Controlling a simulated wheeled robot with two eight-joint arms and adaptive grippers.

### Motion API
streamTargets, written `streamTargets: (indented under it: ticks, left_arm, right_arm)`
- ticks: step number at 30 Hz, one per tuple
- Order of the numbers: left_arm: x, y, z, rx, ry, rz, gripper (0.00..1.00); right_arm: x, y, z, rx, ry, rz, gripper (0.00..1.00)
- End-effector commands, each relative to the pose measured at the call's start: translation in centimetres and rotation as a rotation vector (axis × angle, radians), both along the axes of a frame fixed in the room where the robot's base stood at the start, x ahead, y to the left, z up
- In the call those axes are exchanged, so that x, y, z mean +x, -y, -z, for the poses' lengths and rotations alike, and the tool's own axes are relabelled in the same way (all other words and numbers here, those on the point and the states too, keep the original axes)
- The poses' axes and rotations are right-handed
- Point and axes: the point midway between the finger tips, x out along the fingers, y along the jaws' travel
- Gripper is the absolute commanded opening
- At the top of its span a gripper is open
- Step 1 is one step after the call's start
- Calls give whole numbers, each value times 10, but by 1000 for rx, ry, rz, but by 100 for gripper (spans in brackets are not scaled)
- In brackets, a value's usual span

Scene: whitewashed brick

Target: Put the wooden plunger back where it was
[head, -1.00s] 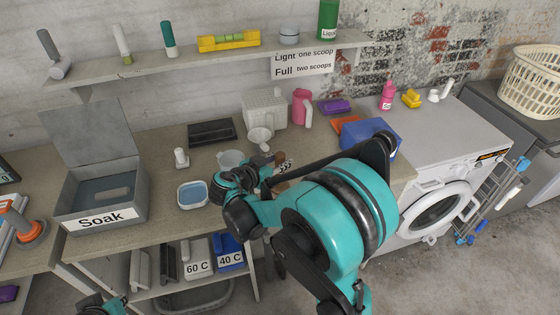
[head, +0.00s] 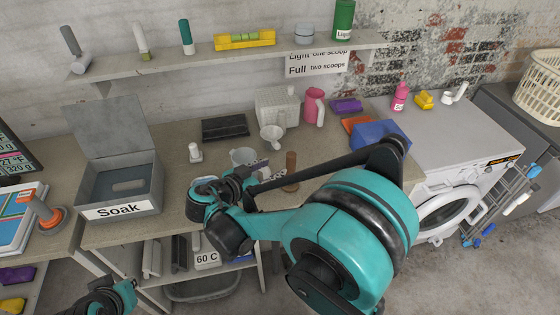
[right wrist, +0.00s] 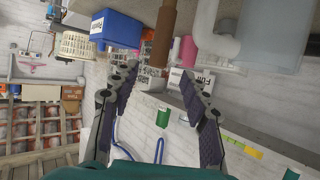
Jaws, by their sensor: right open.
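The wooden plunger (head: 291,168), a brown upright cylinder, stands on the worktop right of the white jug; its lower part is partly hidden by my gripper. My right gripper (head: 268,178) is open and empty, its fingers pointing right toward the plunger from its left side. In the right wrist view the plunger is the brown cylinder (right wrist: 165,35) beyond the open fingertips (right wrist: 156,76), between them across the picture and apart from them. Of my left arm only a teal and dark part shows at the lower left; its gripper jaws are not visible.
A clear jug (head: 243,157) and white funnel (head: 272,136) stand close behind my right gripper. A blue box (head: 378,135) and pink jug (head: 314,105) are further right. The grey Soak box (head: 118,190) is left. A shelf (head: 220,60) runs above the worktop.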

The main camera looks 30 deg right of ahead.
Motion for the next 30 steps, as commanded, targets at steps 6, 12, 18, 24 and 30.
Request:
streamTargets:
  ticks: [6,12,18,24,30]
  left_arm:
    - [0,0,-3,0,0,0,0]
    - [0,0,-2,0,0,0,0]
    - [0,0,-2,0,0,0,0]
    - [0,0,-2,0,0,0,0]
    - [0,0,-3,0,0,0,0]
  right_arm:
    - [-12,-3,-2,32,-82,-39,46]
    - [-55,6,13,191,-394,-294,46]
    - [-109,-19,24,326,-561,-694,46]
    - [-139,-49,23,341,-536,-992,46]
    - [-147,-61,19,320,-500,-1097,46]
